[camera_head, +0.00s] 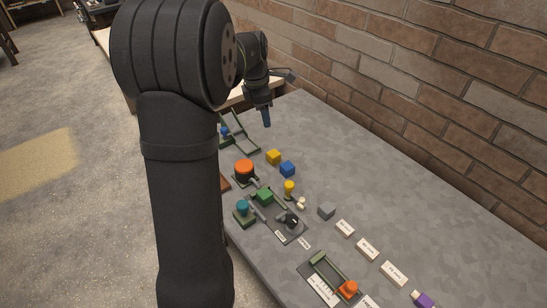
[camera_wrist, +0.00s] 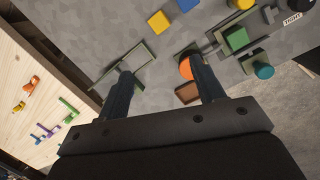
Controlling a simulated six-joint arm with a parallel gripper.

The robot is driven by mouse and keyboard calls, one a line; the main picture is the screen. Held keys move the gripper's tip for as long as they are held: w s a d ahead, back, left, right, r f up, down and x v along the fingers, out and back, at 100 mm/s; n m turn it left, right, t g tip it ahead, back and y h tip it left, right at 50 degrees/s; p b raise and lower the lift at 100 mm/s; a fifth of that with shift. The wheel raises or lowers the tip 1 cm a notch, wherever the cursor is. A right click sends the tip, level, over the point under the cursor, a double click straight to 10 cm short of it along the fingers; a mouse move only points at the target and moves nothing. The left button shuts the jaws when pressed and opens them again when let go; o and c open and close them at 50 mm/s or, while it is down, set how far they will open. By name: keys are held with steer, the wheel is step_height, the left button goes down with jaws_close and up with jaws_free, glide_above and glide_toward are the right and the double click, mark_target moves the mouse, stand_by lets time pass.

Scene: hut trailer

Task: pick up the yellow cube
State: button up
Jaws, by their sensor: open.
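The yellow cube (camera_head: 273,157) sits on the grey table, just left of and behind a blue cube (camera_head: 287,169) in the head view. In the wrist view the yellow cube (camera_wrist: 159,22) is near the top, apart from the fingers, with the blue cube (camera_wrist: 187,4) beside it at the frame edge. My gripper (camera_head: 267,117) hangs above the table at its far end, beyond the yellow cube. In the wrist view its two dark fingers (camera_wrist: 165,82) are spread apart with nothing held between them.
An orange-topped round knob (camera_head: 244,168), a green block (camera_head: 264,196), a yellow knob (camera_head: 289,187) and a teal knob (camera_head: 242,208) stand near the cubes. A grey cube (camera_head: 327,211) and white labels (camera_head: 367,249) lie nearer. A brick wall (camera_head: 400,90) borders the table.

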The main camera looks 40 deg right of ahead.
step_height(320, 180, down, 4)
steer(key=w+d+r+n, duration=0.1)
steer(key=d+n, duration=0.1)
steer(key=n, duration=0.2)
glide_toward(274, 153)
steer(key=shift+n+g+y, duration=0.3)
steer(key=shift+n+y, duration=0.1)
steer(key=f, duration=0.3)
steer(key=w+d+f, duration=0.1)
steer(key=f, duration=0.1)
steer(key=shift+w, duration=0.1)
steer(key=shift+s+d+f, duration=0.1)
steer(key=shift+d+f, duration=0.05)
steer(key=shift+f, duration=0.75)
steer(key=shift+s+d+f, duration=0.1)
steer(key=shift+d+f, duration=0.05)
steer(key=shift+f, duration=0.75)
steer(key=shift+s+d+f, duration=0.1)
steer(key=shift+d+f, duration=0.05)
steer(key=shift+f, duration=0.75)
steer(key=c, duration=1.1)
